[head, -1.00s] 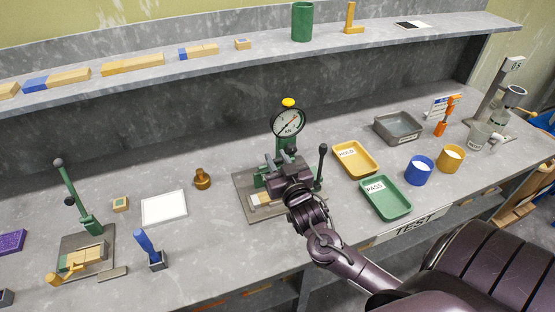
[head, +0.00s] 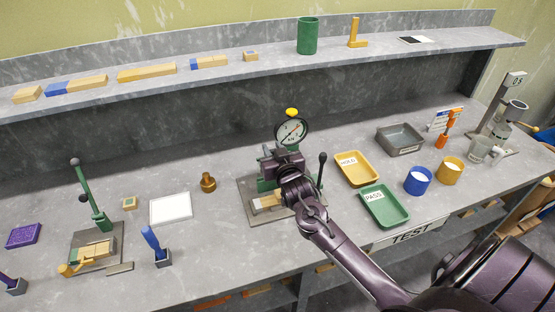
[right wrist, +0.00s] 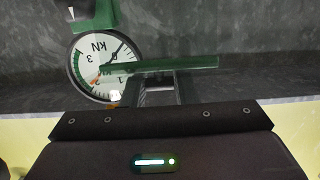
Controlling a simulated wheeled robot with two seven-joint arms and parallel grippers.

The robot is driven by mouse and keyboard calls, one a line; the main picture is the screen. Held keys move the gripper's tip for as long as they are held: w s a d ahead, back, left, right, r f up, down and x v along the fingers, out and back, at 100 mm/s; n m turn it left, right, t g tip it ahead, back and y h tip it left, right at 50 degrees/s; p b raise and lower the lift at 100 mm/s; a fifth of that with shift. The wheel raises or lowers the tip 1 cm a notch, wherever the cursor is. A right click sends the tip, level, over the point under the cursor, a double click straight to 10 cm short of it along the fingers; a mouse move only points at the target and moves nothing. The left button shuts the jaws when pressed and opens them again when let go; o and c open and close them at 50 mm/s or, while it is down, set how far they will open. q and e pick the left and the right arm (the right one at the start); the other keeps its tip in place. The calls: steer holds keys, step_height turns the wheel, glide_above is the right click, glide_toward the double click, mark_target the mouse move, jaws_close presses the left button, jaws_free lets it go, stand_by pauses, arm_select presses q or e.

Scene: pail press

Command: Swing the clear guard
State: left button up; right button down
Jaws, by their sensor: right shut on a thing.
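The bench press, with a round kN gauge (head: 292,132) and a yellow top knob (head: 291,112), stands mid-bench on a grey base plate (head: 256,216). My right gripper (head: 279,158) is just in front of the green press column, below the gauge. It hides most of the press front. In the right wrist view the gauge (right wrist: 97,66) appears upside down. A thin green see-through strip (right wrist: 190,63), seemingly an edge of the clear guard, crosses at my fingertips (right wrist: 158,80), which are shut on it. The guard's clear sheet is hard to make out. My left gripper is out of view.
A black-knobbed lever (head: 322,170) stands right of my gripper. Further right are the yellow HOLD tray (head: 372,181), green PASS tray (head: 397,219), blue cup (head: 418,184) and yellow cup (head: 450,175). A white plate (head: 171,208) and brass weight (head: 208,182) are left. A shelf (head: 230,70) runs behind.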

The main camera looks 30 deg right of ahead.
steer(key=shift+w+d+r, duration=0.1)
steer(key=shift+w+r, duration=0.05)
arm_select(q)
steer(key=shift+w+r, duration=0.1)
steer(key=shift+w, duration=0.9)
arm_select(e)
steer(key=c, duration=1.5)
jaws_free()
steer(key=shift+o, duration=1.1)
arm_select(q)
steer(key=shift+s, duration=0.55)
